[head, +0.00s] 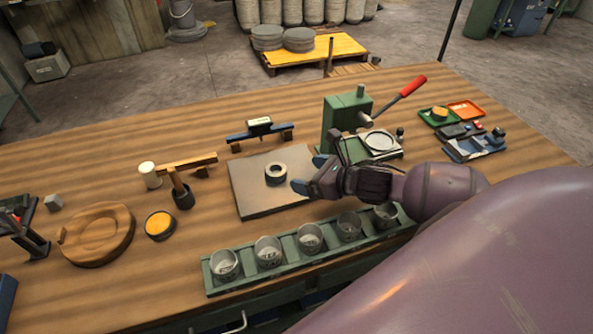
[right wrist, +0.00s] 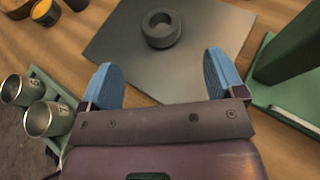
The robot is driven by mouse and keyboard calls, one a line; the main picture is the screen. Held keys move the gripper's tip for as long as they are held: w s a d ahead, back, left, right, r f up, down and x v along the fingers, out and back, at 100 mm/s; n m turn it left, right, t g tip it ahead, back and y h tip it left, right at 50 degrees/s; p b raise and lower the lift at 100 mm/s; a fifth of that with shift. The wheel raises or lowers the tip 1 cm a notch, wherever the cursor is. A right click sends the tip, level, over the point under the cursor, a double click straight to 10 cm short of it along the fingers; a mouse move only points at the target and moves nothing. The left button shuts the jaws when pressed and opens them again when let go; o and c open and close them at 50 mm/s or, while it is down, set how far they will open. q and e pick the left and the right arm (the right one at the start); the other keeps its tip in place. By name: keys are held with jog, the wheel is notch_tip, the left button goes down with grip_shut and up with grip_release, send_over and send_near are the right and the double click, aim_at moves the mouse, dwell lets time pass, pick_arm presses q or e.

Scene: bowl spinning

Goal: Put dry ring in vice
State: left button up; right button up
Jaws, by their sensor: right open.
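A dark ring (head: 276,173) lies flat on a grey square plate (head: 250,205) in the middle of the table. In the right wrist view the ring (right wrist: 161,29) is beyond my fingertips, near the plate's (right wrist: 185,85) middle. My right gripper (head: 310,173) is open, with blue fingertips, just to the right of the ring and not touching it. It also shows in the right wrist view (right wrist: 166,75), empty. A green press-like device (head: 345,122) with a red lever stands behind my gripper; I cannot tell whether it is the vice. My left gripper is out of view.
A green rack (head: 255,281) of metal cups runs along the front edge. A round wooden dish (head: 97,234), a yellow-topped tin (head: 159,225) and a wooden mallet (head: 186,165) are to the left. Small trays (head: 465,110) sit at the right.

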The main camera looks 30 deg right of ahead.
jog(key=shift+o, duration=0.4)
jog(key=shift+s+d+r, duration=0.15)
jog(key=shift+s+r, duration=0.15)
jog(key=shift+s, duration=0.1)
jog(key=w+a+r+n+t+y+b, duration=0.1)
jog(key=w+a+r+n+y, duration=0.2)
jog(key=w+r, duration=0.35)
jog(key=w+a+r+n+t+y, duration=0.1)
jog(key=w+a+r+n, duration=0.2)
jog(key=w+a+r, duration=0.4)
jog(key=s+a+r+n+g+y+b, duration=0.2)
jog(key=a+r+n+g+y, duration=0.5)
jog(key=a+n, duration=0.6)
jog(key=n+g+h, duration=0.3)
jog(key=g+h, duration=0.4)
jog(key=h, duration=1)
send_near(276, 171)
jog(key=f, duration=0.3)
jog(key=shift+s+d+f, duration=0.1)
jog(key=shift+d+f, duration=0.1)
jog(key=shift+d, duration=0.15)
jog(key=shift+w+d+f+p, duration=0.1)
jog(key=shift+w+f+p, duration=0.1)
jog(key=shift+f, duration=1.2)
jog(key=shift+w+f+p, duration=0.1)
jog(key=shift+w+f, duration=0.05)
jog(key=shift+f, duration=1.2)
jog(key=c, duration=1.3)
